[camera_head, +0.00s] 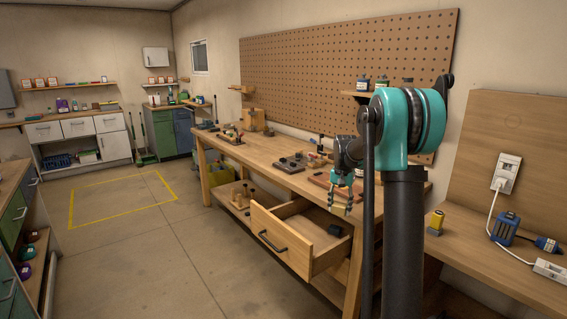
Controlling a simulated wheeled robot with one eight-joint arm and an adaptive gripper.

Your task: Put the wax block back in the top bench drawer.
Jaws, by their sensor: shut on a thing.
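The top bench drawer (268,222) is pulled open at the near end of the wooden workbench. My gripper (341,206) is above the back right part of the open drawer, fingers pointing down. It is shut on a small tan thing, taken to be the wax block; the fingers mostly hide it and its outline is unclear. A small dark object (335,230) lies in the drawer below the gripper.
The workbench (262,149) carries dark tools and small blocks. A side table (500,263) at right holds a yellow-topped item (436,221) and a blue charger (505,230). The floor (150,250) left of the drawer is clear.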

